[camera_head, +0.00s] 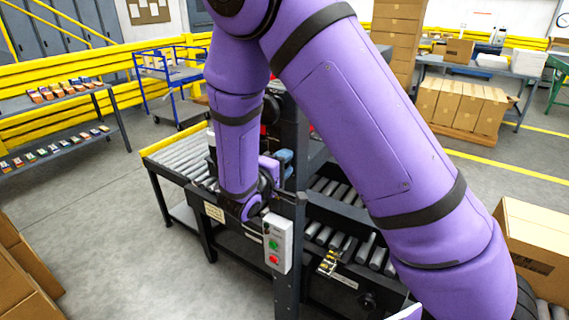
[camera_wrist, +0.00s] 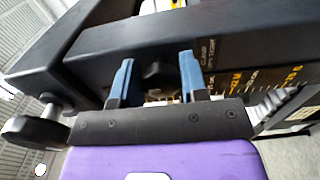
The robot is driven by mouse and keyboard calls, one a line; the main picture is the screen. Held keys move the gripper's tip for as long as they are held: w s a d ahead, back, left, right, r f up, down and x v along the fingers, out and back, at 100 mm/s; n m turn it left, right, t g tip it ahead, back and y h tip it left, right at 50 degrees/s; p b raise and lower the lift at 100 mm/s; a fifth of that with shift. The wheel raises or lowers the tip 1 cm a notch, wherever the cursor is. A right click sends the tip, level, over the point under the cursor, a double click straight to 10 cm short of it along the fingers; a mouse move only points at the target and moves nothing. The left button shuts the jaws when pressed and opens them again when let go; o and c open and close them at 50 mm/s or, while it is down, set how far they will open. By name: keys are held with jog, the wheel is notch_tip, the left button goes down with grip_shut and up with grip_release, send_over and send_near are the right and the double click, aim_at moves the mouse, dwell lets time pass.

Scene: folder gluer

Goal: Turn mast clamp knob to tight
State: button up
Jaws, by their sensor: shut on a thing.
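The dark mast clamp knob (camera_wrist: 157,76) shows in the wrist view between the two blue fingers of my gripper (camera_wrist: 156,82). The fingers stand on either side of it and are shut on it, against the face of a black beam (camera_wrist: 250,45). Pale lettering sits just right of the right finger, too blurred to read surely. In the head view, my gripper (camera_head: 284,160) reaches the black upright mast (camera_head: 296,125) from the left, and the knob is hidden there.
A control box (camera_head: 277,243) with green and red buttons hangs at the machine's front. A roller conveyor (camera_head: 182,158) lies left, and more rollers (camera_head: 340,190) lie right of the mast. A dark cylindrical handle (camera_wrist: 35,130) is at the wrist view's left. Cartons (camera_head: 540,245) stand right.

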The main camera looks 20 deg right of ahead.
jog(key=o, duration=0.9)
jog(key=v, duration=1.1)
jog(key=s+d+r+m+g+y, duration=0.2)
jog(key=s+d+r+m+g, duration=0.1)
jog(key=s+d+r+g, duration=0.3)
jog(key=s+d+r+m+g+y, duration=0.25)
jog(key=d+r+g, duration=0.2)
jog(key=d, duration=0.35)
jog(key=s+r+t+y, duration=0.1)
jog(key=s+r+y, duration=0.2)
jog(key=s, duration=0.1)
jog(key=s+r+m+t+y, duration=0.1)
jog(key=s+r+t+y, duration=0.1)
jog(key=s, duration=0.3)
jog(key=s+d+r+t+y, duration=0.1)
jog(key=s+r+t+y, duration=0.1)
jog(key=s+r+y, duration=0.3)
jog(key=shift+s+d+r+m, duration=0.1)
jog(key=shift+m, duration=0.15)
